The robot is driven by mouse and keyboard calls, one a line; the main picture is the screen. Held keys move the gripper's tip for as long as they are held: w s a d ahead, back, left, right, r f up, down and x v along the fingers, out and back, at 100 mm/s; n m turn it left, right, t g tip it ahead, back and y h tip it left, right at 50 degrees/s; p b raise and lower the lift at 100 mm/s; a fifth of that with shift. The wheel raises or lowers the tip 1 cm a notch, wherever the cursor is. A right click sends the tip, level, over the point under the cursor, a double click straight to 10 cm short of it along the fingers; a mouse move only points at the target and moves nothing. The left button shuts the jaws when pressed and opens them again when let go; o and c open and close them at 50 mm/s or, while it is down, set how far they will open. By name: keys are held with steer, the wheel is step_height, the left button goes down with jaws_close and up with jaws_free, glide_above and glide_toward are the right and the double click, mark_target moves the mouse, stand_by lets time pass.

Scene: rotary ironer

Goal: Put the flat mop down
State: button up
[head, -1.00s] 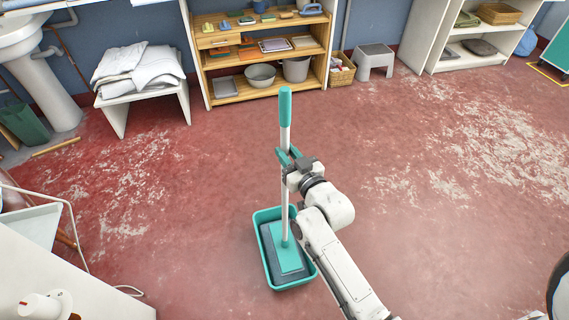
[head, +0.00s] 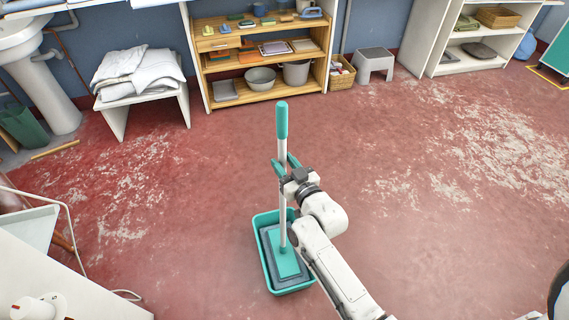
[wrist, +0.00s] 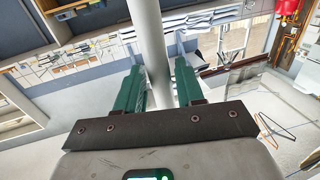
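The flat mop has a white pole with a teal top grip (head: 282,120) and a flat teal head (head: 286,264). It stands about upright, its head inside a teal tub (head: 261,264) on the floor. My gripper (head: 285,163) is at the upper part of the pole, with its green fingers on either side of it. In the wrist view the pole (wrist: 147,35) passes between the two spread fingers (wrist: 160,75), and a gap shows on its right side. The fingers look open around the pole. The underside of the mop head is hidden.
A wooden shelf (head: 265,93) with basins and cleaning things stands at the back wall. A small bench with folded towels (head: 139,72) is at the back left, and a grey stool (head: 374,62) is right of the shelf. The red floor around the tub is clear.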

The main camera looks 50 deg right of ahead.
steer(key=shift+o, duration=0.9)
steer(key=shift+r, duration=0.2)
steer(key=v, duration=1.2)
steer(key=s+a+f+n+g+y, duration=0.2)
steer(key=a+f+n+g+y, duration=0.1)
steer(key=a+f+g+y, duration=0.3)
steer(key=s+a+g, duration=0.2)
steer(key=s+g, duration=0.3)
steer(key=s, duration=0.1)
steer(key=s+a+g, duration=0.2)
steer(key=s+g, duration=0.2)
steer(key=s, duration=0.3)
steer(key=shift+a+n+g, duration=0.35)
steer(key=shift+n+g, duration=0.05)
